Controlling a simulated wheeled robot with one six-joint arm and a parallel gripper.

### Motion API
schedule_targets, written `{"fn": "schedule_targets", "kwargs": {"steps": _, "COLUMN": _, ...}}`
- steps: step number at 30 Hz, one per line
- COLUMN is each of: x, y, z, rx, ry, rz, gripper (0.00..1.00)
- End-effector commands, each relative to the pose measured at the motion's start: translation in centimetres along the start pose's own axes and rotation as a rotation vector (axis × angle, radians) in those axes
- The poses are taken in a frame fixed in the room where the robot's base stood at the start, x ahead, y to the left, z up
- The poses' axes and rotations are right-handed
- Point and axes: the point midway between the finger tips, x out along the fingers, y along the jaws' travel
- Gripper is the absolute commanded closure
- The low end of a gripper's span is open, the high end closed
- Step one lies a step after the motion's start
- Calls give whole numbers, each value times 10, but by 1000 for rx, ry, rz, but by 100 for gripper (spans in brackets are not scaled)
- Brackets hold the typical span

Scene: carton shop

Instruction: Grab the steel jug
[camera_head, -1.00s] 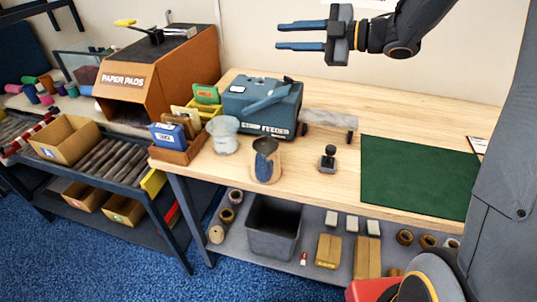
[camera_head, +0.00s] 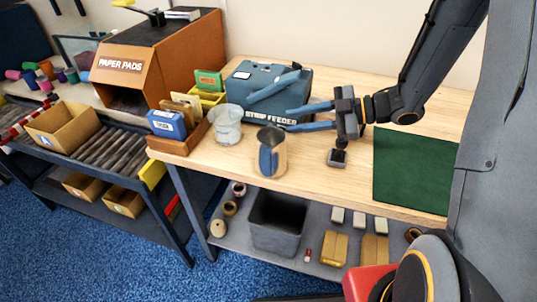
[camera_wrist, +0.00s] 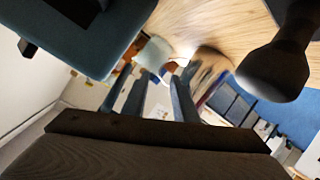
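The steel jug (camera_head: 270,155), a shiny cylinder with an open top and blue and tan reflections, stands upright near the front edge of the wooden bench. In the wrist view the jug (camera_wrist: 207,72) appears beyond the fingertips, toward the right. My gripper (camera_head: 289,120) has two blue fingers, spread apart with nothing visible between them. In the head view its tips point left and appear just above and right of the jug, apart from it. The wrist view also shows the open fingers of my gripper (camera_wrist: 163,80).
A pale grey pot (camera_head: 227,127) stands left of the jug. The blue strip feeder (camera_head: 262,92) is behind, close to my fingers. A dark stamp-like tool (camera_head: 337,157) stands below my gripper; it looms in the wrist view (camera_wrist: 275,68). A green mat (camera_head: 415,170) lies right.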

Motion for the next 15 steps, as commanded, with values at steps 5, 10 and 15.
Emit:
{"fn": "schedule_targets", "kwargs": {"steps": 5, "x": 19, "y": -3, "z": -1, "rx": 3, "ry": 3, "rz": -8, "gripper": 74}}
{"fn": "schedule_targets", "kwargs": {"steps": 10, "x": 37, "y": -3, "z": -3, "rx": 2, "ry": 4, "rz": -10, "gripper": 74}}
{"fn": "schedule_targets", "kwargs": {"steps": 15, "x": 61, "y": -3, "z": -5, "rx": 1, "ry": 3, "rz": -10, "gripper": 74}}
